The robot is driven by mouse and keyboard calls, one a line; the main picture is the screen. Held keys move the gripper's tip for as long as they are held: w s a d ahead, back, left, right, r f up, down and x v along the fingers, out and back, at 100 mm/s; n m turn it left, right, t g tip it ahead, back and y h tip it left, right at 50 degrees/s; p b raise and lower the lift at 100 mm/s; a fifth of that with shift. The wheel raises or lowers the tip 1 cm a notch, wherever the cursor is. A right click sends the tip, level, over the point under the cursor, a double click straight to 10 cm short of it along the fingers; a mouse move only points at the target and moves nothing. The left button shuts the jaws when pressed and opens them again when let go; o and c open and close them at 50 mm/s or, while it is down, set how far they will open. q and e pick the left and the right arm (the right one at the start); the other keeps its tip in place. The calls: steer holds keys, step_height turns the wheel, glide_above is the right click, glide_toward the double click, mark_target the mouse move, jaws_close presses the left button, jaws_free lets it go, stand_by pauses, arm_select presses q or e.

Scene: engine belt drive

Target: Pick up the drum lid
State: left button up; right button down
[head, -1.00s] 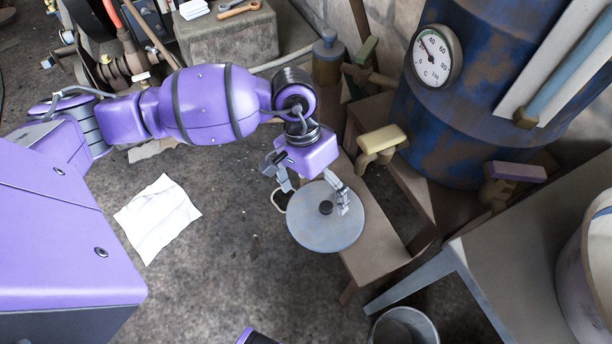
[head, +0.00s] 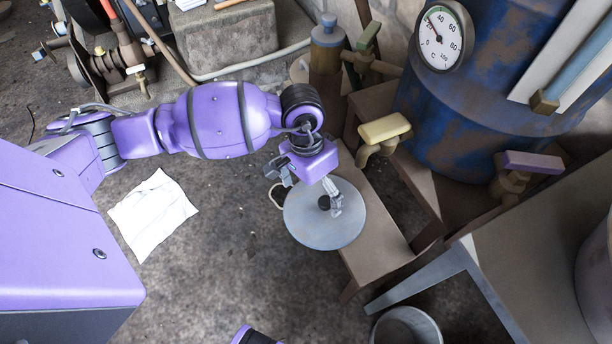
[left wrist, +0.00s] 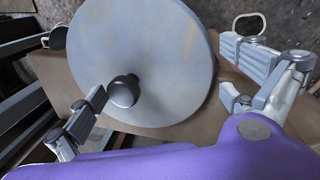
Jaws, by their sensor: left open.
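The drum lid (head: 312,226) is a round grey disc with a dark knob (head: 324,202) at its middle. It lies flat on a brown wooden bench, overhanging its left side. In the left wrist view the lid (left wrist: 150,45) and its knob (left wrist: 124,91) show large. My left gripper (head: 306,184) is open over the far part of the lid. One finger is close beside the knob, and the other is out past the lid's rim. I cannot tell whether the near finger touches the knob. My right gripper is not in view.
The bench (head: 378,250) has bare room right of the lid. A tap with a yellow handle (head: 384,128) and a rusty blue drum (head: 440,120) stand behind right. A metal bucket (head: 405,328) is below.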

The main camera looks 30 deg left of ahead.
arm_select(q)
steer(key=shift+w+d+r, duration=0.1)
steer(key=shift+w, duration=0.05)
steer(key=c, duration=1.2)
steer(key=shift+o, duration=0.2)
